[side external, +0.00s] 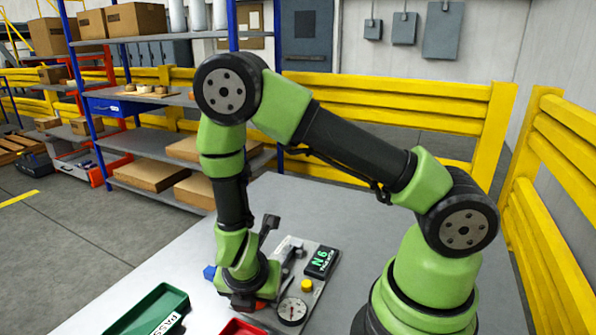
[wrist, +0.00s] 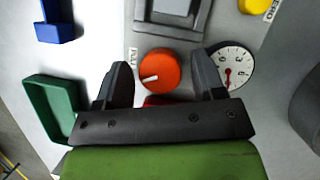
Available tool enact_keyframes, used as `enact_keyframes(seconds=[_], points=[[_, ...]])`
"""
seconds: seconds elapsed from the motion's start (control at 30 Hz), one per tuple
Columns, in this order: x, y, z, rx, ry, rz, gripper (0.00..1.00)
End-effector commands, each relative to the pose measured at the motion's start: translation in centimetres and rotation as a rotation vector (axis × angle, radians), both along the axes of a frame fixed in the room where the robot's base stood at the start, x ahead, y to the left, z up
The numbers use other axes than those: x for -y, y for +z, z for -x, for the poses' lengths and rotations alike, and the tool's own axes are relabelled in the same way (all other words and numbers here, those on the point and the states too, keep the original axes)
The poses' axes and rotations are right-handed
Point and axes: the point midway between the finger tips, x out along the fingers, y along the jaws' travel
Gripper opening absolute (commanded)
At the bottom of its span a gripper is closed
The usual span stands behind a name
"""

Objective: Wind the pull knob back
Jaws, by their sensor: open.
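The pull knob (wrist: 158,72) is a round orange knob with a white pointer mark, seen in the middle of the wrist view. The pointer lies toward the lower left. My gripper (wrist: 162,62) is open, with one dark finger on each side of the knob and visible gaps between. I cannot tell how the fingertips' height compares with the knob's. In the side external view my gripper (side external: 243,300) is low over the fixture plate (side external: 304,297), and an orange piece, likely the knob, shows only partly beside it.
A dial gauge (side external: 292,311) sits close by the right finger. A yellow button (side external: 306,285) and a display (side external: 322,262) are on the plate. A green tray (side external: 150,310) and a red tray (side external: 240,328) stand in front. A blue object (wrist: 55,25) lies at upper left in the wrist view.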

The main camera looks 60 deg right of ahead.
Motion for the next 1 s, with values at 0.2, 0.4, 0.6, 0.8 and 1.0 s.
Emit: enact_keyframes(seconds=[0.2,0.4,0.6,0.8,1.0], points=[[-0.1,-0.1,0.0,-0.004,-0.134,-0.003,0.67],[-0.1,-0.1,-0.1,-0.003,-0.291,-0.003,0.67],[-0.1,-0.1,-0.2,-0.002,-0.481,-0.003,0.67],[-0.6,1.2,-0.6,0.006,-0.659,-0.006,0.67],[-2.2,5.2,-1.0,0.006,-0.656,-0.008,0.67]])
